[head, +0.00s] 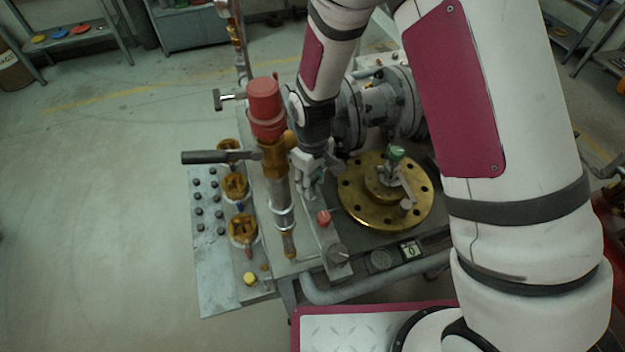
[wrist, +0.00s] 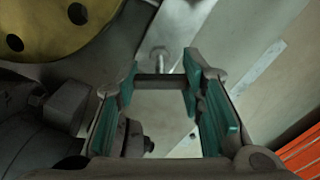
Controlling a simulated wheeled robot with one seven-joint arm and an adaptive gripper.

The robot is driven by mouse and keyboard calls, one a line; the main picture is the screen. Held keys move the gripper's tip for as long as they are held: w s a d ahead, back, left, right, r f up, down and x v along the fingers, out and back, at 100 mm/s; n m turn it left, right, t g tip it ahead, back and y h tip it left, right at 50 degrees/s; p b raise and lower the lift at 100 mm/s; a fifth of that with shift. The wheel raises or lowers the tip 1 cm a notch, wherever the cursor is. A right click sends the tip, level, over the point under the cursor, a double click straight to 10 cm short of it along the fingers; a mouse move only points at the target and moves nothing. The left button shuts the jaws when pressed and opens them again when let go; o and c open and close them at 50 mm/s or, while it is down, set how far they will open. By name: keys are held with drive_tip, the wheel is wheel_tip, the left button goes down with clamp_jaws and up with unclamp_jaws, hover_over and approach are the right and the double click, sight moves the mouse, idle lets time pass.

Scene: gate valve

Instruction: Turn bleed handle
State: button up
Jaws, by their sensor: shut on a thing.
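In the wrist view, a dark crossbar with a pale round-headed stem, which I take to be the bleed handle (wrist: 160,88), spans the gap between the two teal-padded fingers of my gripper (wrist: 162,88). The fingers are shut on its two ends. In the head view my gripper (head: 314,172) points down between the brass valve column and the large brass flange. The handle cannot be made out there, as my gripper covers that spot.
The brass flange (head: 360,207) with a green-topped stem is close on the right of my gripper. The red-capped brass column (head: 266,108) with a dark-gripped lever (head: 205,157) stands close on the left. A red knob (head: 323,217) sits just in front. Open floor (head: 110,210) lies left.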

sight(313, 180)
drive_tip(key=m+p, duration=0.1)
drive_tip(key=m, duration=0.4)
drive_tip(key=shift+m, duration=0.4)
idle(0.3)
drive_tip(key=o, duration=1.2)
drive_tip(key=shift+c, duration=0.2)
drive_tip(key=shift+r, duration=0.1)
wheel_tip(313, 180, up, 12)
